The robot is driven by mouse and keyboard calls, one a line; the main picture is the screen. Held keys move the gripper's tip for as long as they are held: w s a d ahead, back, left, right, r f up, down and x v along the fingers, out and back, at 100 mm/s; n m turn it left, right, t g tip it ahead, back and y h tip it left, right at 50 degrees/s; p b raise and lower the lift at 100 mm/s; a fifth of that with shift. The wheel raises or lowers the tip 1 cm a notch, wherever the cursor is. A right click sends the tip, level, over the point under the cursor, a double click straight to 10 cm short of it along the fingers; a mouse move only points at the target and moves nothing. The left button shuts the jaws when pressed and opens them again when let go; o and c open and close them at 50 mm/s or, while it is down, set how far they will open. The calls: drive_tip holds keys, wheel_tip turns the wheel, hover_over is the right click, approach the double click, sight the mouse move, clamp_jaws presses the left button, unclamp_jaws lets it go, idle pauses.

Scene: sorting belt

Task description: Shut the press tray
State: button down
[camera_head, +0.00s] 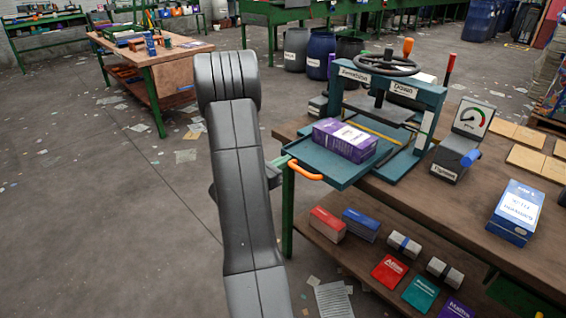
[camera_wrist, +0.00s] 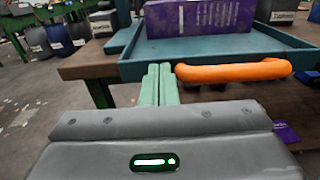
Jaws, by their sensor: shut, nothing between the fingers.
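The press tray (camera_head: 325,166) is a blue-teal tray pulled out toward my arm from under the press (camera_head: 385,103). A purple box (camera_head: 345,140) lies in it. An orange handle (camera_head: 305,170) is on the tray's front edge. In the wrist view the tray (camera_wrist: 215,52) stands ahead with the handle (camera_wrist: 235,70) across its front and the purple box (camera_wrist: 200,18) behind. My gripper (camera_wrist: 160,70) is shut and empty, its green fingers just left of the handle's left end. I cannot tell whether they touch it. In the head view my arm mostly hides the gripper.
A gauge box (camera_head: 462,140) and a blue-white package (camera_head: 516,212) stand on the workbench (camera_head: 425,210) right of the press. Books and small bundles lie on its lower shelf. Another wooden table (camera_head: 175,52) stands at back left. The floor left of my arm is mostly clear, with scattered paper.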

drive_tip(key=b+x, duration=0.4)
drive_tip(key=x, duration=1.4)
drive_tip(key=shift+w+d, duration=0.2)
drive_tip(key=shift+d, duration=0.05)
drive_tip(key=shift+w+d, duration=0.15)
drive_tip(key=shift+d, duration=0.05)
drive_tip(key=shift+r, duration=0.25)
drive_tip(key=shift+r, duration=0.1)
